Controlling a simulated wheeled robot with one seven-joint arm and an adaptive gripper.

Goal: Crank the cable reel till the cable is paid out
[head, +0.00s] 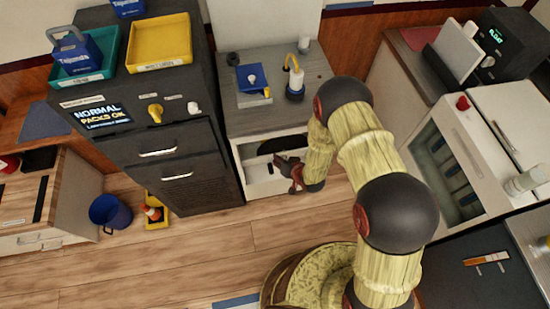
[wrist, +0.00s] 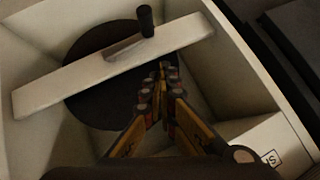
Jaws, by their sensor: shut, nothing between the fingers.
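A dark round disc (wrist: 88,60), which looks like the cable reel, lies inside a white open compartment (wrist: 250,75) in the wrist view. A pale bar (wrist: 70,83) crosses over it at a slant. A black upright knob (wrist: 146,20) stands on the bar towards its right end. My gripper (wrist: 168,72) is shut and empty, its tips just below the bar in the picture; I cannot tell whether they touch it. In the head view my gripper (head: 288,168) is at the white compartment (head: 258,181) under the grey counter. No cable can be made out.
A dark cabinet (head: 180,168) stands just left of the compartment. A blue holder (head: 251,78) and a yellow-handled item (head: 294,78) are on the grey counter (head: 240,120). A blue bucket (head: 110,214) is on the floor at left. Wooden floor before the compartment is free.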

